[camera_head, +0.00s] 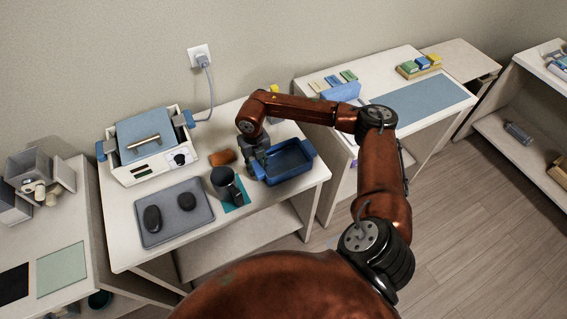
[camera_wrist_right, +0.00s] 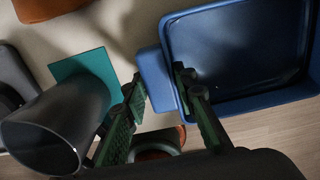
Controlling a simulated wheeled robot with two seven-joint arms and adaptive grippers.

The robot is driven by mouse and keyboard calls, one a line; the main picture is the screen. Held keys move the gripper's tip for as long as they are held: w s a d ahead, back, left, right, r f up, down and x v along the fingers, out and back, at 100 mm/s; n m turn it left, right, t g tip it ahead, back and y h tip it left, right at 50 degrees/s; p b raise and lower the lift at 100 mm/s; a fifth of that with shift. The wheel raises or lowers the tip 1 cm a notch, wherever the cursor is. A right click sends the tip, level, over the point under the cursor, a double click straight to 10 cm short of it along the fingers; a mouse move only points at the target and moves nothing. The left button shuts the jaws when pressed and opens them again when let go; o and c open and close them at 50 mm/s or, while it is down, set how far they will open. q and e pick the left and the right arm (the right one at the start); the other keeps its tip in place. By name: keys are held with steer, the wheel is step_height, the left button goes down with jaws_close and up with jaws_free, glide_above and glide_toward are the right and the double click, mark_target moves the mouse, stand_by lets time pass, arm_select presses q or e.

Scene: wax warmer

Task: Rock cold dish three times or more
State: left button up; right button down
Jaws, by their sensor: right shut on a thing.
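The blue dish (camera_head: 290,170) is on the right part of the white table, close to its right edge. Its inside is dark blue, and it has a side tab at each end. My right gripper (camera_head: 257,168) is at its left end. In the right wrist view, the fingers (camera_wrist_right: 162,84) are shut on the dish's light-blue tab (camera_wrist_right: 153,72), with the dish's basin (camera_wrist_right: 235,50) beyond them. I cannot tell whether the dish rests on the table or is slightly raised. It looks about level. My left gripper is not in view.
A dark mug (camera_head: 222,178) on a teal mat (camera_head: 236,206) stands close left of the gripper. An orange-brown object (camera_head: 222,157) lies behind it. A grey tray (camera_head: 160,229) holds two dark stones. The warmer (camera_head: 130,172) with its blue lid (camera_head: 140,127) stands at back left.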

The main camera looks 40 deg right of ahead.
steer(key=c, duration=1.5)
jaws_free()
steer(key=shift+r, duration=0.1)
steer(key=shift+r+p, duration=2.25)
steer(key=shift+r, duration=1.7)
steer(key=shift+r, duration=0.1)
step_height(320, 180, up, 12)
